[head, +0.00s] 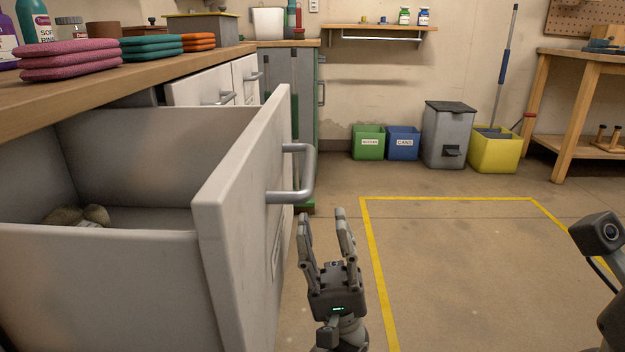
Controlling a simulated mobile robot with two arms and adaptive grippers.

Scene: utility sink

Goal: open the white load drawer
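The white load drawer (238,215) stands pulled far out from under the wooden counter on the left. Its inside shows, with a small beige lump (78,216) lying at the bottom left. A grey bar handle (306,175) is on the drawer's front panel. My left gripper (323,214) is just right of the front panel and appears below the handle in the picture. Its two fingers point up, spread apart with nothing between them. It looks clear of the handle. My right gripper's fingers are not visible; only a dark part of mine shows at the right edge.
Folded pink, teal and orange cloths and bottles lie on the counter (100,91). Other white drawers (200,88) behind look shut. Green, blue, grey and yellow bins (495,152) line the back wall. A yellow-taped floor area (470,260) on the right is clear.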

